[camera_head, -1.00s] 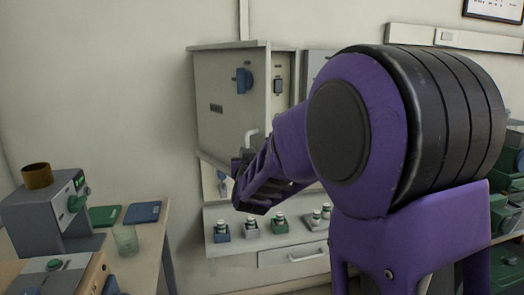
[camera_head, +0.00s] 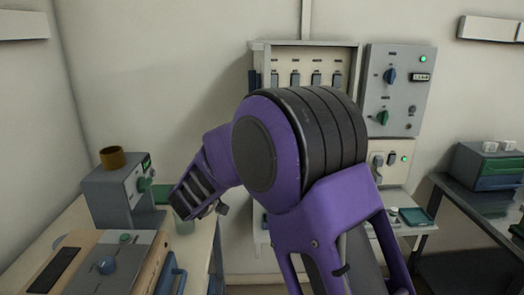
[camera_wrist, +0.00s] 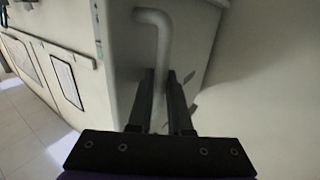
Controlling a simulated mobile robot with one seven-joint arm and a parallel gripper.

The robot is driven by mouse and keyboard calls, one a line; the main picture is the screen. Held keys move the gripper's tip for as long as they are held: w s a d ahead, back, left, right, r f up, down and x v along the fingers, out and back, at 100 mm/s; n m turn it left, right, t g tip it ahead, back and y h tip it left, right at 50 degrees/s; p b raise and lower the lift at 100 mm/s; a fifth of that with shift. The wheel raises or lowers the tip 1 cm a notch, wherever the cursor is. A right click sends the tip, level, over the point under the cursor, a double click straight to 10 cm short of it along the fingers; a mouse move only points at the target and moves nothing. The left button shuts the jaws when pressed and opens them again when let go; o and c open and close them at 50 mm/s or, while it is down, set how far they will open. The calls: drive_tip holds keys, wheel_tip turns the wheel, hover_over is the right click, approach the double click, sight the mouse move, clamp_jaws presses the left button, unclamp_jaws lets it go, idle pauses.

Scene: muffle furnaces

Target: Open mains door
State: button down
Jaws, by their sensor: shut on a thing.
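The mains cabinet (camera_head: 300,50) stands open on the wall in the head view, with several switches (camera_head: 316,75) showing inside. Its door is hard to make out there, largely hidden by my arm. In the wrist view the pale door panel (camera_wrist: 128,60) fills the middle, with its bent white bar handle (camera_wrist: 163,35). My gripper (camera_wrist: 160,85) is shut on this handle, one dark finger on each side. In the head view my gripper (camera_head: 216,208) is low and left of the cabinet; the handle is not clear there.
A grey device (camera_head: 110,200) with a brown cup (camera_head: 112,157) stands on the left table, with a wooden-sided box (camera_head: 80,265) in front. A control panel (camera_head: 398,88) with blue and green knobs hangs right of the cabinet. A dark bench (camera_head: 470,205) is at the right.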

drive_tip(key=shift+w+a+r, duration=0.1)
drive_tip(key=shift+a+r, duration=0.1)
drive_tip(key=shift+a, duration=0.3)
drive_tip(key=c, duration=1.2)
unclamp_jaws()
drive_tip(key=shift+o, duration=0.4)
drive_tip(key=shift+f, duration=0.1)
drive_tip(key=v, duration=1.7)
drive_tip(key=shift+a, duration=0.35)
